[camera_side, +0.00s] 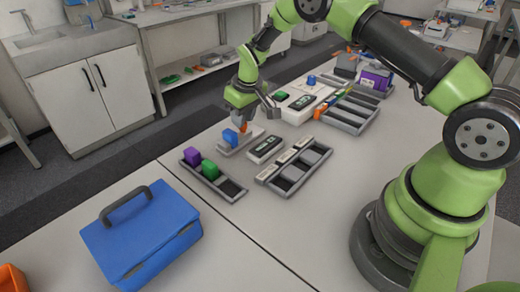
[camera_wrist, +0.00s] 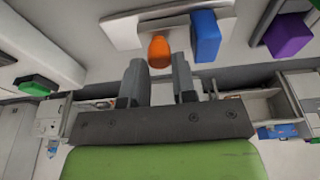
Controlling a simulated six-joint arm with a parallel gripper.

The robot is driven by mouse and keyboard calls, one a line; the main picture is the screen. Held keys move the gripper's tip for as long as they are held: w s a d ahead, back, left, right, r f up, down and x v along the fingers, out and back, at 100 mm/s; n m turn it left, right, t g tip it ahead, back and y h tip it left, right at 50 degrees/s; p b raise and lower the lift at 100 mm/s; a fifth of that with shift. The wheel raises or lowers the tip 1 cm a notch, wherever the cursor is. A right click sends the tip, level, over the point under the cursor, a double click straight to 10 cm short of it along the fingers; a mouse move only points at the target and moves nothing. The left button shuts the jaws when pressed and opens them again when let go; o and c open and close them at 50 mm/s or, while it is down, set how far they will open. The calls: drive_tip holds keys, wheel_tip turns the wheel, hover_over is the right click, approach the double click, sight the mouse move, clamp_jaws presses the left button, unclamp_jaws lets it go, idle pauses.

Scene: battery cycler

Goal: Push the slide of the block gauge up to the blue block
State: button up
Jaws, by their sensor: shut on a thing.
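The block gauge (camera_side: 240,144) is a pale base on the bench, left of centre in the side view; its white plate shows at the top of the wrist view (camera_wrist: 118,30). The blue block (camera_side: 230,137) sits on it and shows right of the knob in the wrist view (camera_wrist: 206,35). The slide's orange knob (camera_side: 243,127) is at my fingertips, also in the wrist view (camera_wrist: 158,50). My gripper (camera_side: 242,119) is shut on this knob. A gap shows between knob and blue block; I cannot tell whether the slide's face touches the block.
A tray (camera_side: 232,190) with a purple block (camera_side: 192,156) and a green block (camera_side: 210,169) lies in front. A small device (camera_side: 265,149) and a slotted rack (camera_side: 294,166) stand right of the gauge. A blue case (camera_side: 140,235) stands front left.

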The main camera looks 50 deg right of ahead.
drive_tip(key=shift+a, duration=0.1)
drive_tip(key=o, duration=0.6)
drive_tip(key=shift+o, duration=0.2)
drive_tip(key=shift+r, duration=3.5)
